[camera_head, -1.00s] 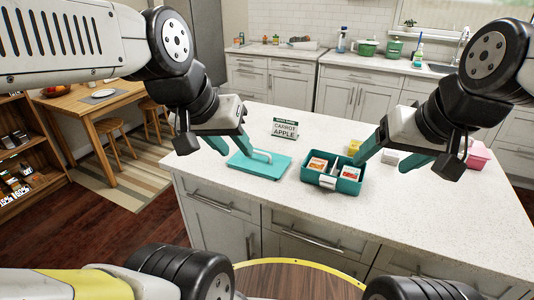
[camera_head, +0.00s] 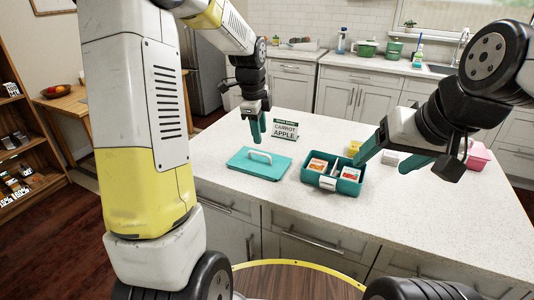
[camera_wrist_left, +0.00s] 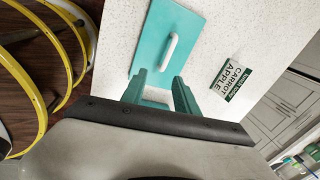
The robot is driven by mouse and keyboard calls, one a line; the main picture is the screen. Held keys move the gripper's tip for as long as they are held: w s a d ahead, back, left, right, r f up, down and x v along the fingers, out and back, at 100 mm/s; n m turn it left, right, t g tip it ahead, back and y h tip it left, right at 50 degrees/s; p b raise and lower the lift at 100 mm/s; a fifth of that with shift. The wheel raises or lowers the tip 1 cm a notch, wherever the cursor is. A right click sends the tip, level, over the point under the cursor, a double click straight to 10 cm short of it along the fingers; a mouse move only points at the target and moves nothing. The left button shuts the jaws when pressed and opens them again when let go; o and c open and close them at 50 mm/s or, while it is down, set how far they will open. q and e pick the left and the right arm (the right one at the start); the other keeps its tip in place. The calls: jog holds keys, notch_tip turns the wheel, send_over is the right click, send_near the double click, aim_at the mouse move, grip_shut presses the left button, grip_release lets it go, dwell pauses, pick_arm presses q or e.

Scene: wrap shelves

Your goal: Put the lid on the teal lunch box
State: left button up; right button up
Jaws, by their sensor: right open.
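The teal lid (camera_head: 245,168) with a white arched handle (camera_head: 260,156) lies flat on the white counter. It also shows in the left wrist view (camera_wrist_left: 150,42), beyond my fingers. The open teal lunch box (camera_head: 347,188) stands to its right, holding an orange-labelled pack (camera_head: 317,165) and a red-and-white pack (camera_head: 350,174). My left gripper (camera_head: 258,132) points down above and behind the lid, fingers apart and empty; its fingers also show in the left wrist view (camera_wrist_left: 160,82). My right gripper (camera_head: 388,160) is open and empty, with one finger near the box's back right side.
A sign reading CARROT APPLE (camera_head: 285,129) stands behind the lid. A yellow block (camera_head: 354,147), a white block (camera_head: 390,158) and a pink container (camera_head: 478,155) sit on the right. The counter (camera_head: 440,215) is clear in front.

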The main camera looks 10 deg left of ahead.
aim_at(266, 153)
pick_arm(q)
jog(key=shift+m, duration=0.9)
jog(key=x, duration=0.7)
jog(key=w+x, duration=0.1)
jog(key=x, duration=0.3)
jog(key=shift+d+r, duration=0.2)
jog(key=shift+d, duration=0.15)
grip_shut()
